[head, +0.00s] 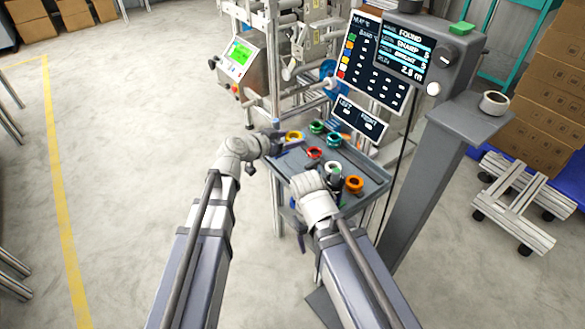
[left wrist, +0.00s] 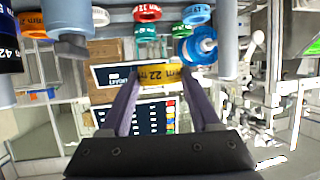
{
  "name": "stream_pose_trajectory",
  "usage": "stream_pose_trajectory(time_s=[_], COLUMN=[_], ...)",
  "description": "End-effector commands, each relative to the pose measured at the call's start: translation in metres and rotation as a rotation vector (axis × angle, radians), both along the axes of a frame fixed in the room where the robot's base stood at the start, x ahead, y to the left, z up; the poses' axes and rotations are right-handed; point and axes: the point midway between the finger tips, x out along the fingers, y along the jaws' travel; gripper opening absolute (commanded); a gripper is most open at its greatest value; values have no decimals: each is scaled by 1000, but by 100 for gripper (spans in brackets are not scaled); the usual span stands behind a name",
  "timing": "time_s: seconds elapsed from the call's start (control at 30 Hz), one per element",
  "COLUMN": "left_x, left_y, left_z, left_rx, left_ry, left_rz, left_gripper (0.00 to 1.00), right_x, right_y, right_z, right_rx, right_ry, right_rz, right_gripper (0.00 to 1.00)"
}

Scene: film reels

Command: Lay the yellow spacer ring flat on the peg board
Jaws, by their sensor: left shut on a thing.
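The yellow spacer ring (head: 293,136) is at the far left of the grey table. In the left wrist view the same ring (left wrist: 160,75), marked 22, is between the fingertips of my left gripper (left wrist: 162,82). My left gripper (head: 277,141) is shut on it, with the ring's band facing the camera. I cannot tell from these views whether the ring is clear of the surface under it. The peg board cannot be made out for sure. My right gripper (head: 336,185) is over the table's near part, partly hidden by its wrist; its opening cannot be told.
Other rings stand on the table (head: 374,196): red (head: 314,153), white (head: 333,167), green (head: 317,127) and orange (head: 354,184). A small sign (head: 359,118) and a tall screen panel (head: 378,62) rise behind them. A grey column (head: 440,150) stands to the right.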

Motion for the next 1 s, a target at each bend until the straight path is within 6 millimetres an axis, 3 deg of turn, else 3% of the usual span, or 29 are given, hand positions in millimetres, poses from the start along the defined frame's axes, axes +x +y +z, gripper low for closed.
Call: stream_pose_trajectory(time_s=[0.37,0.67,1.0], left_x=[0,0,0], left_y=[0,0,0], left_z=[-56,-62,-99], left_rx=[0,0,0], left_ry=[0,0,0], left_rz=[0,0,0], left_gripper=[6,6,6], right_x=[0,0,0], right_y=[1,2,2], right_z=[-57,-63,-99], right_rx=[7,8,9], right_ry=[0,0,-1], right_rz=[10,10,4], right_gripper=[70,70,70])
